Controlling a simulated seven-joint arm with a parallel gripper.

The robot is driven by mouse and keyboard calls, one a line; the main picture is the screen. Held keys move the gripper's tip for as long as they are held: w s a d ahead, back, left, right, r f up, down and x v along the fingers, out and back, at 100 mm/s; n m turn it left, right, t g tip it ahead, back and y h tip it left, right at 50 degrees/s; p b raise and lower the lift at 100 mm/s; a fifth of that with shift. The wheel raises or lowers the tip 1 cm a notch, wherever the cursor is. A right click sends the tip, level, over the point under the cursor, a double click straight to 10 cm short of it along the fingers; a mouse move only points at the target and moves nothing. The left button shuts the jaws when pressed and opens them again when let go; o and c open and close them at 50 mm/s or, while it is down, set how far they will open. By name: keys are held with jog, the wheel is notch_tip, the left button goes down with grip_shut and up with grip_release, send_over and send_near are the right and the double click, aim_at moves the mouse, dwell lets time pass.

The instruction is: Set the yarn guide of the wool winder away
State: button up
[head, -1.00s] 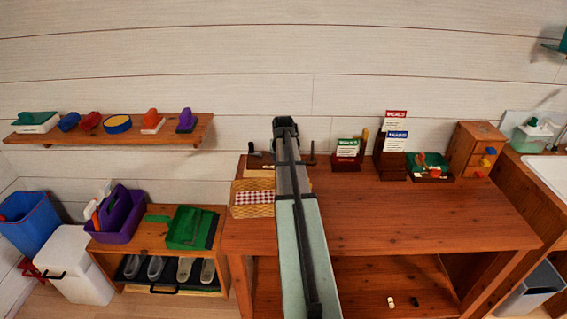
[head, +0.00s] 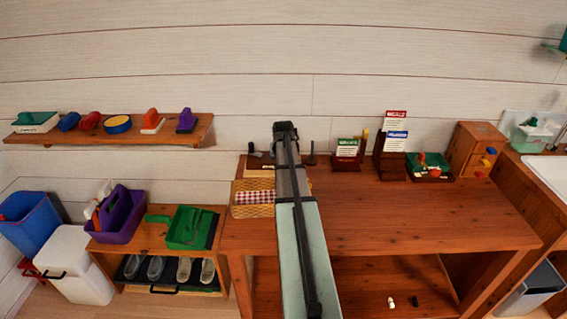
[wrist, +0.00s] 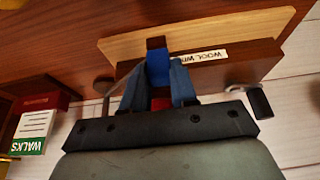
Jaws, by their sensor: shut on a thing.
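The wool winder (wrist: 235,66) shows in the wrist view as a dark wooden block with a white label, partly readable as "WOOL WIN", beside a lighter board. My gripper (wrist: 158,82) is shut on a small blue piece (wrist: 158,62), which looks like the yarn guide; its dark end stands against the winder block. A bit of red shows between the fingers. I cannot tell whether the guide is clear of the block. In the head view my arm hides the guide and most of the winder; dark parts of it (head: 311,160) show beside my gripper (head: 285,130).
Card stands (head: 347,157), a green tray (head: 430,166) and a small drawer chest (head: 474,150) stand at the back right. The table's front right is clear.

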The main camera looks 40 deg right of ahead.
grip_shut()
jog(key=shift+w+a, duration=1.6)
jog(key=o, duration=0.7)
grip_release()
jog(key=v, duration=1.3)
jog(key=shift+r, duration=0.4)
jog(key=shift+s+a, duration=0.1)
jog(key=shift+s, duration=0.05)
